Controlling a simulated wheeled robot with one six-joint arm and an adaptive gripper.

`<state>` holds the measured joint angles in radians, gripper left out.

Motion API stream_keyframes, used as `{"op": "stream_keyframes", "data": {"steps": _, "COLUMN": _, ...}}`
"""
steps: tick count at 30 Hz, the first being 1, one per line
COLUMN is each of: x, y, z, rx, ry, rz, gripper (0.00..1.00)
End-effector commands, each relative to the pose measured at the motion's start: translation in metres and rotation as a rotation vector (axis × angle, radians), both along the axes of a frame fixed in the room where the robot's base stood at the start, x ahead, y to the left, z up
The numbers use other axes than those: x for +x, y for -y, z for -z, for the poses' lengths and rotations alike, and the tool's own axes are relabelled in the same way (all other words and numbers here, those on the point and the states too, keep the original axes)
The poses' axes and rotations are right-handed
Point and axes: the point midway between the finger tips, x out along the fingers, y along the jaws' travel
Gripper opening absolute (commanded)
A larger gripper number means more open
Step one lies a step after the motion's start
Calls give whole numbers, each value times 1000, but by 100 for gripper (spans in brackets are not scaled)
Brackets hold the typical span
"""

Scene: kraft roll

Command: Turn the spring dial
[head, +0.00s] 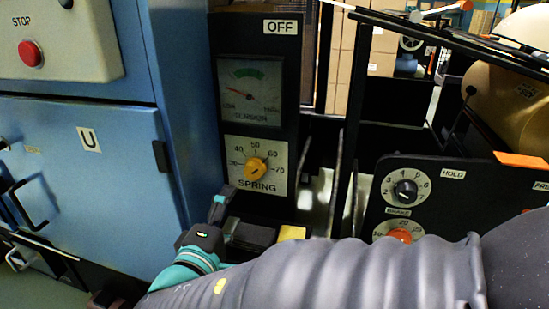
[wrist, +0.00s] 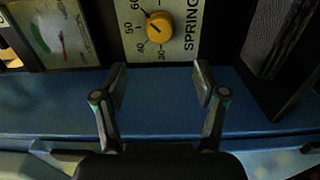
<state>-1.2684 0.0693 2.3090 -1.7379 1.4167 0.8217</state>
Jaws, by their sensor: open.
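The spring dial (head: 257,165) is a yellow-orange knob on a pale plate marked SPRING, with numbers from about 30 to 70 around it. In the head view it sits on a black panel below a tension gauge. It also shows at the top middle of the wrist view (wrist: 159,26). My gripper (wrist: 160,78) is open and empty, its two fingers apart on either side below the dial, not touching it. In the head view my gripper (head: 228,205) is just below and left of the dial, partly hidden by my arm.
The tension gauge (head: 250,92) is above the dial. A blue cabinet (head: 120,180) with a red STOP button (head: 30,53) stands left. A black panel (head: 450,190) with a black knob (head: 405,192) and an orange-red knob (head: 399,236) stands right. A paper roll (head: 515,100) is at upper right.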

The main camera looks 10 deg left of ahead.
Motion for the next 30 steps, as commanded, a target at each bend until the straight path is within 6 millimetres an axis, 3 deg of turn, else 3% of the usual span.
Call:
{"op": "stream_keyframes", "data": {"steps": 18, "x": 104, "y": 10, "z": 0, "rx": -2, "ry": -3, "rz": 5, "gripper": 71}}
{"op": "stream_keyframes", "data": {"steps": 24, "x": 121, "y": 11, "z": 0, "rx": -1, "ry": -3, "rz": 4, "gripper": 71}}
{"op": "stream_keyframes", "data": {"steps": 30, "x": 125, "y": 11, "z": 0, "rx": -1, "ry": -3, "rz": 3, "gripper": 71}}
